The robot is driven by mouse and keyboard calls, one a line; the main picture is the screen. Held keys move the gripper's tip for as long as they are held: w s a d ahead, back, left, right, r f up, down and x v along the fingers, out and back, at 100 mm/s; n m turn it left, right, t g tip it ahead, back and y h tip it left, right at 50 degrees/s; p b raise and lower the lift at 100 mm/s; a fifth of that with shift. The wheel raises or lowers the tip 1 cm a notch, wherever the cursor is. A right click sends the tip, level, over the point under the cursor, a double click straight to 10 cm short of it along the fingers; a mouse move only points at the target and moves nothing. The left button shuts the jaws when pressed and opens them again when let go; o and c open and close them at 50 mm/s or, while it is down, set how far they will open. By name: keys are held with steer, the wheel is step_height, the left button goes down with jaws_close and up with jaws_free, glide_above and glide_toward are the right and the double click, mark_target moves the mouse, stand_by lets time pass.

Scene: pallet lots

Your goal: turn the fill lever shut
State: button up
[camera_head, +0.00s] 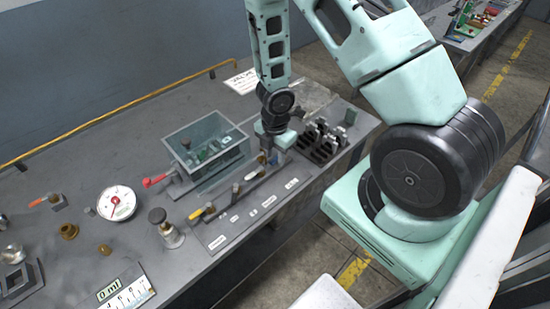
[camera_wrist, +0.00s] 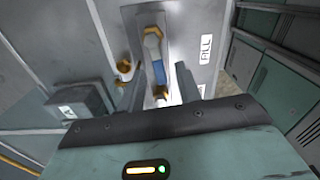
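Several levers stand on the grey bench, and I cannot tell from the labels which is the fill lever. A red lever (camera_head: 157,180) sticks out at the left of the clear tank (camera_head: 205,150). A yellow lever (camera_head: 197,213) is on the labelled strip. An orange lever (camera_head: 41,200) is at the far left. My gripper (camera_head: 268,155) is low over the strip's right end.
A white gauge (camera_head: 117,203) and a black-topped fitting (camera_head: 165,228) stand left of the strip. A dark rack (camera_head: 318,146) is close right of my gripper. The bench's front edge runs near the strip.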

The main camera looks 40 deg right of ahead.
jaws_close()
steer(key=shift+w+m+p, duration=0.1)
steer(key=shift+m+p, duration=0.2)
steer(key=shift+p, duration=0.1)
steer(key=shift+w+m, duration=0.15)
steer(key=shift+m, duration=0.35)
jaws_free()
steer(key=shift+f, duration=0.1)
